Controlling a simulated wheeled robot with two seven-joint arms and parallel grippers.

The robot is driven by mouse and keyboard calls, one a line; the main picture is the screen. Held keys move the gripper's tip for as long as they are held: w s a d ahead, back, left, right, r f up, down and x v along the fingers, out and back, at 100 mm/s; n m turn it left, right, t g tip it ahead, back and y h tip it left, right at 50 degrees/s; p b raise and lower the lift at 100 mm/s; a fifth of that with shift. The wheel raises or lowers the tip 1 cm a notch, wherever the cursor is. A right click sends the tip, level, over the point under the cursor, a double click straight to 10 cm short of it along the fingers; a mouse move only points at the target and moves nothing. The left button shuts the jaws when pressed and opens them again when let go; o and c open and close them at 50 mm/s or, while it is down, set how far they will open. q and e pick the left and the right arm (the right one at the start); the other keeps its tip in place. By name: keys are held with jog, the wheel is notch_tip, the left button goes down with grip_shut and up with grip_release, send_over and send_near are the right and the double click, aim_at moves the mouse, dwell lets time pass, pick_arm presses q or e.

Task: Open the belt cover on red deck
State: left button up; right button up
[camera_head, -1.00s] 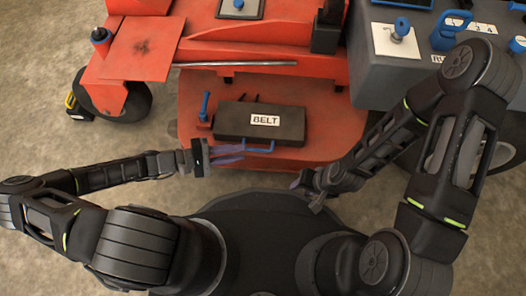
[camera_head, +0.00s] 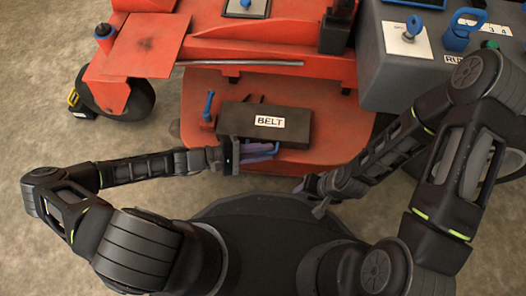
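The belt cover (camera_head: 295,128) is a dark box-like lid with a white BELT label. It lies flat on the red deck (camera_head: 345,142) and looks closed. A blue handle (camera_head: 262,145) runs along its front edge and is partly hidden by my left gripper. My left gripper (camera_head: 258,152) is at the handle, its purple-grey fingers on either side of it; whether they grip it cannot be made out. A blue latch lever (camera_head: 209,104) stands upright on the deck left of the cover. My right gripper (camera_head: 308,190) is low, right of and in front of the deck, apart from the cover.
A metal bar (camera_head: 240,63) crosses behind the cover. A black wheel (camera_head: 130,100) is at left.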

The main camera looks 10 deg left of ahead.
pick_arm(q)
grip_shut()
dwell(1.4)
